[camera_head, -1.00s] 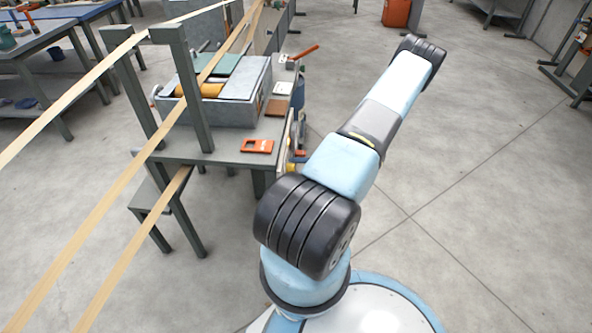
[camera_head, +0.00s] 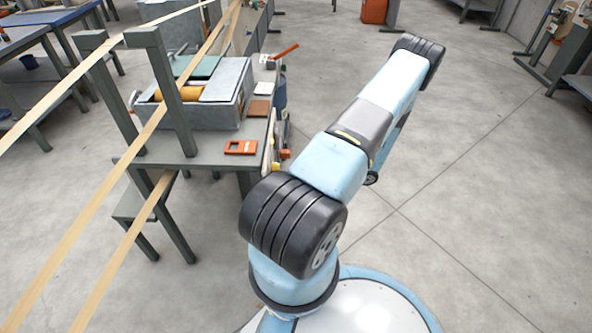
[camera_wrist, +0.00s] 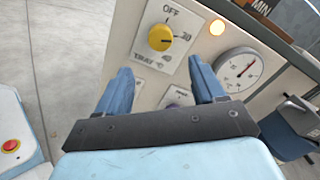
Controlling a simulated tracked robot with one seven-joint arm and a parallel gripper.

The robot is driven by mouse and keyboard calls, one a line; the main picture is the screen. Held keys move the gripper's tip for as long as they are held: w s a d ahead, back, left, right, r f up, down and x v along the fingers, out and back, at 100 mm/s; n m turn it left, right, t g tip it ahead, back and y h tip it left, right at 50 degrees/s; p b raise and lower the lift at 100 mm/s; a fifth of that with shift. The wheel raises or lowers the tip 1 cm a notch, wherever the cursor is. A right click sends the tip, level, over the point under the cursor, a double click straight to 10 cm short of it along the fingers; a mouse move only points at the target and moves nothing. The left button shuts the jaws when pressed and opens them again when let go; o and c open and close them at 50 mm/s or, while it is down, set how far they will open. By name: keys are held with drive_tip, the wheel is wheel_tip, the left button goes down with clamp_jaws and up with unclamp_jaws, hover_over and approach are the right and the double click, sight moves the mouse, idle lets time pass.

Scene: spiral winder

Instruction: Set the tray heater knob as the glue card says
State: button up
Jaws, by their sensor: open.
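The yellow tray heater knob (camera_wrist: 160,38) sits on a white plate marked OFF at the top, with numbers at the right and below and TRAY at lower left. A dark mark on the knob appears to point right, toward the upper number, which is too blurred to read surely. My gripper (camera_wrist: 163,84) is open and empty, its two blue fingers apart below the knob in the wrist view, not touching it. In the head view my gripper is hidden behind my arm. I cannot identify the glue card.
A lit orange lamp (camera_wrist: 217,27) and a round gauge (camera_wrist: 237,69) are right of the knob. A second plate (camera_wrist: 177,97) shows between the fingers. A grey glue unit (camera_head: 215,112) and an orange frame (camera_head: 240,147) are on the bench.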

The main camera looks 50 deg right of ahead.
drive_tip(key=v, duration=0.3)
idle(0.6)
drive_tip(key=w+a+r+n+g+h, duration=0.1)
drive_tip(key=w+a+r+n+g, duration=0.4)
drive_tip(key=r, duration=0.6)
drive_tip(key=w+a+r+n+g+h, duration=0.1)
drive_tip(key=w+a+r+n+g, duration=0.25)
drive_tip(key=a+r, duration=0.5)
drive_tip(key=w+a+r+n+g+h, duration=0.2)
drive_tip(key=w+a+r+n+g, duration=0.3)
drive_tip(key=r, duration=0.7)
drive_tip(key=s+a+r+n+h, duration=0.2)
drive_tip(key=a+r+h, duration=0.1)
drive_tip(key=a+r, duration=0.35)
drive_tip(key=s+a+r+n+h, duration=0.2)
drive_tip(key=s+a+r, duration=0.1)
drive_tip(key=a+r, duration=0.35)
drive_tip(key=s+a+r+n+t+h, duration=0.2)
drive_tip(key=s+a+r+n+t, duration=0.1)
drive_tip(key=s+a+r+t, duration=0.2)
drive_tip(key=s+a+r, duration=0.2)
drive_tip(key=s, duration=0.2)
drive_tip(key=shift+a+r+h, duration=0.2)
drive_tip(key=shift+h, duration=0.1)
